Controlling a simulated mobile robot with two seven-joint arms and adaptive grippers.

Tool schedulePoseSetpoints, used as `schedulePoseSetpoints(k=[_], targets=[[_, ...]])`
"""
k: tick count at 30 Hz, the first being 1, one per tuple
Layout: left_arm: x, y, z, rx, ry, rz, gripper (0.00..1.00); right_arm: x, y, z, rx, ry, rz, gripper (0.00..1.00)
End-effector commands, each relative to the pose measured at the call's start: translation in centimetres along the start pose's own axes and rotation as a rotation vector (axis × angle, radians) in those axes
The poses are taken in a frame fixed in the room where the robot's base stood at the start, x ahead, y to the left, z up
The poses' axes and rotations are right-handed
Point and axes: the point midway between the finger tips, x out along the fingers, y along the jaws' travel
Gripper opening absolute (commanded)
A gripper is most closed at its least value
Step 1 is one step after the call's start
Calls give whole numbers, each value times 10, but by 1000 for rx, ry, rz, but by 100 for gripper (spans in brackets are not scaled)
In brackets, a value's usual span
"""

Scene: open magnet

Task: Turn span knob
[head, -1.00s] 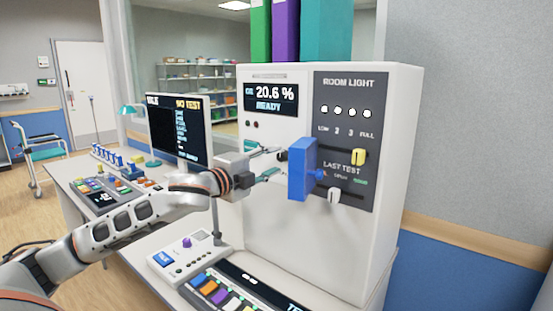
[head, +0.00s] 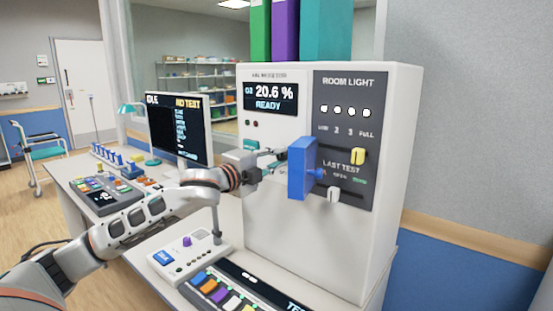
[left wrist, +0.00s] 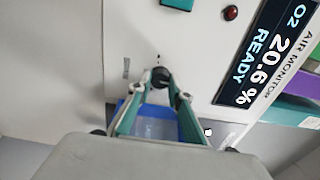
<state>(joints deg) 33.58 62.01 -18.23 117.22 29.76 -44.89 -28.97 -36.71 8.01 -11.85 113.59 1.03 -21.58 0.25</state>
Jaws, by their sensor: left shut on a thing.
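The air monitor (head: 268,220) is a white cabinet with an O2 display reading 20.6 % READY. My left gripper (head: 276,160) is at its front, just left of a blue block (head: 302,168) that sticks out. In the left wrist view, a small round black knob (left wrist: 160,77), likely the span knob, sits on the white panel between my left gripper's (left wrist: 160,86) teal fingertips. The fingers are closed on it. In the head view the fingers and the blue block largely hide the knob. My right gripper is not in view.
A grey panel has a yellow slider (head: 358,156) and a white slider (head: 334,194). A monitor (head: 180,130) stands left of the cabinet. A small control box (head: 188,256) and a device with coloured keys (head: 225,290) lie on the bench below.

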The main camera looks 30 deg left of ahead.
Motion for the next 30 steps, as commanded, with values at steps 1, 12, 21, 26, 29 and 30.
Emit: schedulePoseSetpoints(k=[1,12,21,26,29,30], targets=[[0,-1,0,6,0,0,0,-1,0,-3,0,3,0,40],[-1,-5,0,168,1,3,0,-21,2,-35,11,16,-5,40],[0,-2,0,371,1,4,0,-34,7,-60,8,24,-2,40],[0,-1,0,454,1,3,0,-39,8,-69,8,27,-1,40],[0,0,0,492,1,3,0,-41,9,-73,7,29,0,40],[0,0,0,502,1,3,0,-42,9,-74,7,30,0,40]])
